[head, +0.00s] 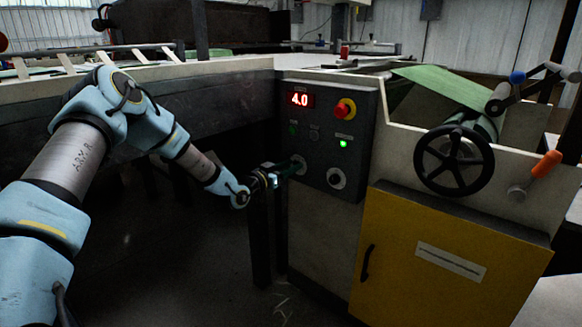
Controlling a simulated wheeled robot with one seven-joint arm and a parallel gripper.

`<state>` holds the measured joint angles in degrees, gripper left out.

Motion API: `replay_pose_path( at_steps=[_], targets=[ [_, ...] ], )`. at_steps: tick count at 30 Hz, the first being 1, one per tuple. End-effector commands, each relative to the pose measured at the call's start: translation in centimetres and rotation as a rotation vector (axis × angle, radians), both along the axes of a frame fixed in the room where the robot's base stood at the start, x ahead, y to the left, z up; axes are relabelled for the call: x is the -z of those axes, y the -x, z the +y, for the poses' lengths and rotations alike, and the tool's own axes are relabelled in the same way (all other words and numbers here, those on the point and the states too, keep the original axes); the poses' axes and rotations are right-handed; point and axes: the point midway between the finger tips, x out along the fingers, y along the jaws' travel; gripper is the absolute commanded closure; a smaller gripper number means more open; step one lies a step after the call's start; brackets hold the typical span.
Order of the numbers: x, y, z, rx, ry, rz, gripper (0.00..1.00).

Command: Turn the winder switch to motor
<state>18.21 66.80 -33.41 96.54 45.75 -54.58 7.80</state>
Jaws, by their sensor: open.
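The dark control panel (362,118) sits at the middle of the head view, facing me. Two round pale switches are low on it: a left switch (299,163), partly covered by my gripper, and a right switch (336,179). Their labels are too small to read, so I cannot tell which one is the winder switch or where either points. My gripper (286,170) is open, with its fingers at the left switch. I cannot tell whether they touch it.
The panel also carries a red "4.0" display (300,100), a red stop button on yellow (345,108) and a lit green lamp (343,143). To the right are a black handwheel (454,160), an orange-handled lever (546,164) and a yellow cabinet door (400,225).

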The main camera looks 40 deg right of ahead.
Motion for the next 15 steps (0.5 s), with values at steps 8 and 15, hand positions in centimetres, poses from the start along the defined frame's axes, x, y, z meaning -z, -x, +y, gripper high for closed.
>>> replay_pose_path(
  at_steps=[8, 15],
  targets=[
    [-0.03, -0.18, -0.51, -0.001, 0.0, 0.0, 0.57],
    [-0.02, -0.17, -0.48, -0.001, 0.0, 0.0, 0.74]
  ],
)
